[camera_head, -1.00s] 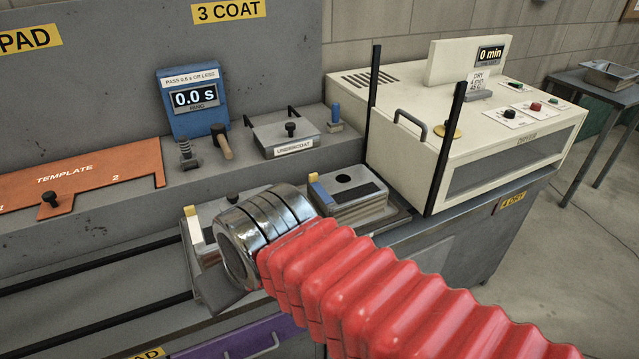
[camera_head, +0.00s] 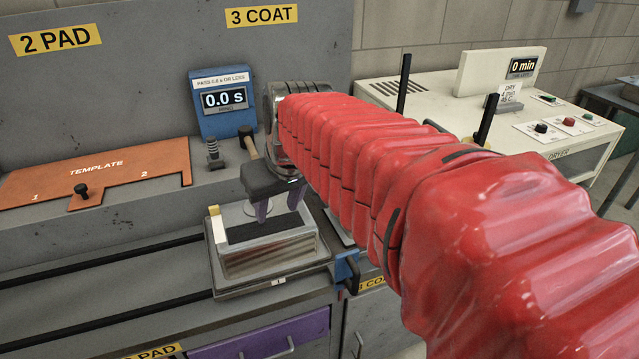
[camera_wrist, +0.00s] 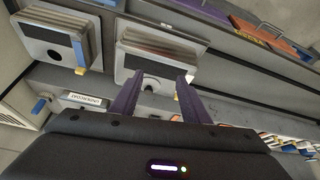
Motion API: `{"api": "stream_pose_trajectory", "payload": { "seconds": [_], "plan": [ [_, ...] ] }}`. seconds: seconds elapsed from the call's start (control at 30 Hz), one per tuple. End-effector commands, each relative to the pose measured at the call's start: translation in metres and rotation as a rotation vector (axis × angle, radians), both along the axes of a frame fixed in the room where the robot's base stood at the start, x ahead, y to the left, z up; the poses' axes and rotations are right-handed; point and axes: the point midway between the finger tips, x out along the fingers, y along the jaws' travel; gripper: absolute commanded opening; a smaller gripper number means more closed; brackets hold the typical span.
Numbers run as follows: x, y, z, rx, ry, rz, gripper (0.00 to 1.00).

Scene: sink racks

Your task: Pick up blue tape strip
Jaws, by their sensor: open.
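The blue tape strip (camera_wrist: 79,48) lies along the edge of the left block (camera_wrist: 52,42) in the wrist view, beside a dark round hole. A yellow piece sits at its end. In the head view my arm hides this block and strip. My gripper (camera_head: 279,207) is open, its purple fingers pointing down over the other block (camera_head: 268,262), which has a yellow tab (camera_head: 213,211). In the wrist view my gripper (camera_wrist: 161,78) is over this second block, to the right of the blue strip, with nothing seen between the fingers.
An orange template (camera_head: 95,175) lies left. The cream dryer (camera_head: 545,125) stands right. A blue clamp (camera_head: 346,272) is at the tray's front right. The rails at left look clear.

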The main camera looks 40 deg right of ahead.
Motion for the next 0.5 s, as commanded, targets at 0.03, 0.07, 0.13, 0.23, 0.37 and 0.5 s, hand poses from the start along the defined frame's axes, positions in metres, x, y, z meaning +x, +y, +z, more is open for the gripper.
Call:
{"api": "stream_pose_trajectory", "payload": {
  "seconds": [0.03, 0.07, 0.13, 0.23, 0.37, 0.5],
  "plan": [
    [0.01, -0.015, 0.001, 0.001, 0.008, -0.017, 0.42],
    [0.016, -0.023, 0.003, 0.001, 0.01, -0.023, 0.42],
    [0.028, -0.043, 0.004, 0.004, 0.016, -0.039, 0.42],
    [0.043, -0.073, 0.005, 0.006, 0.024, -0.061, 0.42],
    [0.061, -0.117, 0.004, 0.009, 0.031, -0.089, 0.42],
    [0.075, -0.167, -0.001, 0.012, 0.039, -0.12, 0.42]
  ]
}}
